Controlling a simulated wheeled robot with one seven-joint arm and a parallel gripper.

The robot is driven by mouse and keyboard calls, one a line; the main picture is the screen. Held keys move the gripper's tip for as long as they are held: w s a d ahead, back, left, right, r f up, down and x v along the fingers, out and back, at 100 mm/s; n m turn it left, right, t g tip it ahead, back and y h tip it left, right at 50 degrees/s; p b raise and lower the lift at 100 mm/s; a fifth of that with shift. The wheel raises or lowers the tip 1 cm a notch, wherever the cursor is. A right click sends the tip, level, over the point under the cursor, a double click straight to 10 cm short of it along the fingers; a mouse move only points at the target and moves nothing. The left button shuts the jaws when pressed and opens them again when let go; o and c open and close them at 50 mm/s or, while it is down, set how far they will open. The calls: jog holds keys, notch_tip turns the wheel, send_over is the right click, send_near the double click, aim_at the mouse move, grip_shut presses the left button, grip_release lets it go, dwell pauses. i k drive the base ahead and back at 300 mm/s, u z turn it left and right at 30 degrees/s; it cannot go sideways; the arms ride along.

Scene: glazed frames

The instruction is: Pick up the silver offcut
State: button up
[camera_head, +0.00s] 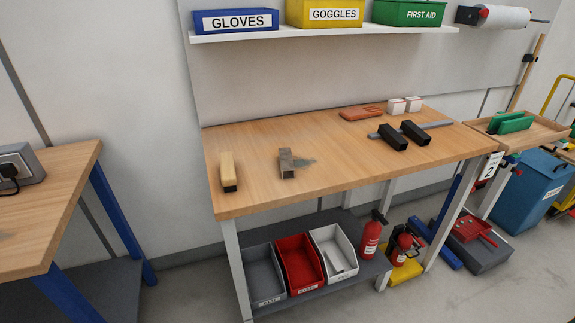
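A small grey, metal-looking block (287,168), which fits the silver offcut, sits on the wooden workbench (260,195), left of its middle. A dark patch spreads on the bench top just to its right; I cannot tell if it is a stain or a shadow. A pale wood-coloured block with a dark near end (227,168) lies to its left, apart from it. My gripper is not in view.
Two black blocks (392,137) with a grey bar lie on the bench's right half, near a reddish-brown item (361,113) and white blocks (396,106). A shelf (330,29) with labelled bins hangs above. Another table (50,220) stands left. The bench's front middle is clear.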

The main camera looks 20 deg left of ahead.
aim_at(288, 170)
jog(key=z, duration=1.85)
jog(key=k, duration=1.2)
jog(key=u, duration=1.35)
jog(key=i, duration=1)
